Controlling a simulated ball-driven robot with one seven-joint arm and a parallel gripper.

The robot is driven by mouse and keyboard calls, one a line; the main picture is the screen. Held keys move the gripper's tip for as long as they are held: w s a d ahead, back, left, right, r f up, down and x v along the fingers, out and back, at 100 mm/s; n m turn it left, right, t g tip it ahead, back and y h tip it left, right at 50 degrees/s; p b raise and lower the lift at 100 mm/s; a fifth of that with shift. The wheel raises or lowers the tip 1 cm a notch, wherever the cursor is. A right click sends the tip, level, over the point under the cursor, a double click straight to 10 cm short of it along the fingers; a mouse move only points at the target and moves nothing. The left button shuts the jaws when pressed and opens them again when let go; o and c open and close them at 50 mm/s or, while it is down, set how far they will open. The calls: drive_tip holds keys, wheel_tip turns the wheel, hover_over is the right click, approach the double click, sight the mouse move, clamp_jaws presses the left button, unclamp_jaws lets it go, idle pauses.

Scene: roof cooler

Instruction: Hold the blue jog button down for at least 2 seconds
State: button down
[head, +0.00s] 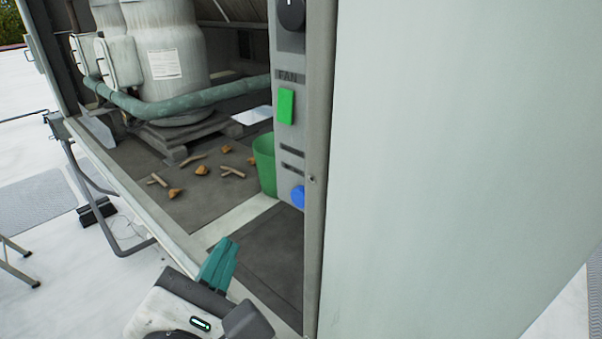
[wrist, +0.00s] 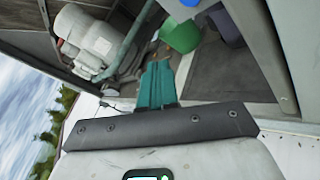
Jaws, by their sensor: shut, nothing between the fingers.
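The blue jog button (head: 298,196) is round and sits low on the grey control panel (head: 288,150), partly hidden by the panel's right-hand post. In the wrist view a blue patch (wrist: 190,3) at the top edge looks like the same button, cut off by the frame. My gripper (head: 225,245) has teal fingers, shut and empty. It is below and to the left of the button in the head view, clearly apart from it. In the wrist view the closed fingers (wrist: 157,70) point up into the open cabinet.
A green rectangular button (head: 286,106) under a FAN label and a black knob (head: 291,12) are higher on the panel. A green bin (head: 265,163) stands behind it. Twigs and leaves (head: 200,170) litter the floor. A large pale door panel (head: 450,160) fills the right.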

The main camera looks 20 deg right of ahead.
drive_tip(key=shift+w+d, duration=0.1)
drive_tip(key=shift+w, duration=0.2)
drive_tip(key=shift+w, duration=0.1)
drive_tip(key=w+d+b, duration=0.1)
drive_tip(key=w+d, duration=0.3)
drive_tip(key=d, duration=0.3)
drive_tip(key=shift+w+d, duration=0.2)
drive_tip(key=shift+w, duration=0.15)
